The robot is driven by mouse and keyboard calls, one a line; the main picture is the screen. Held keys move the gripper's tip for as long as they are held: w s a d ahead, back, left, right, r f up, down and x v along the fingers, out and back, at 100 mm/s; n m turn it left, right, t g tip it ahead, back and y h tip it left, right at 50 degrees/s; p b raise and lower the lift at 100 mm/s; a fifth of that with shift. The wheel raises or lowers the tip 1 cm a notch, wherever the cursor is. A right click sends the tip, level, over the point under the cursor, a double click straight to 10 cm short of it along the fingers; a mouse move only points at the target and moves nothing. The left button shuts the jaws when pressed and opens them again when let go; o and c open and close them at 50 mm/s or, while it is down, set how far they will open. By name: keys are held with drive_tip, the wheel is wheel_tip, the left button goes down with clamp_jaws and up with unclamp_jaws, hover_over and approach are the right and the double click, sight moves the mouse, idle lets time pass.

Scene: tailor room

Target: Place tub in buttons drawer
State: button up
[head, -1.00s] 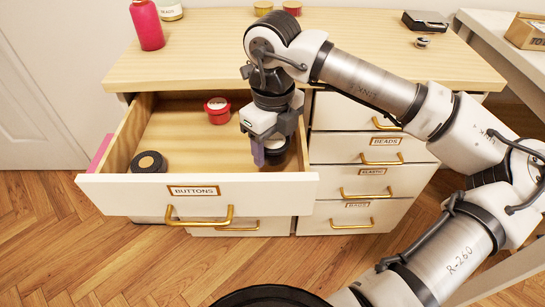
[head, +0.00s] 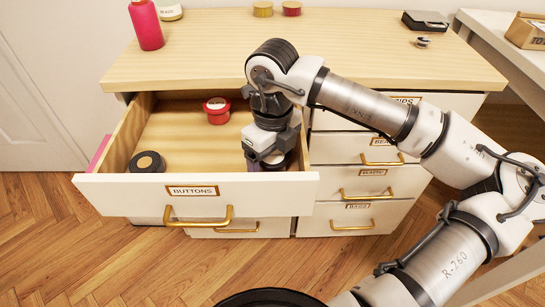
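The open buttons drawer (head: 112,195) is at the left of the cabinet, with a "BUTTONS" label and a gold handle. Inside, a red tub (head: 217,112) stands near the back, and a black tub with a tan-marked lid (head: 148,162) stands at the front left. My gripper (head: 268,163) points down inside the drawer's front right corner, near its right wall. Its fingers and whatever is between or below them are mostly hidden by the hand, so I cannot tell whether it is open or shut.
The wooden cabinet top (head: 330,50) holds a pink bottle (head: 146,25), a white jar (head: 169,10), a yellow tub (head: 263,9), another red tub (head: 292,8) and a black case (head: 425,20). Shut drawers (head: 365,183) stand right of the open one. The drawer's middle is clear.

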sight(273, 155)
wheel_tip(273, 155, up, 12)
drive_tip(key=p, duration=0.1)
drive_tip(key=shift+r+p, duration=0.15)
drive_tip(key=shift+p, duration=0.15)
idle(1.5)
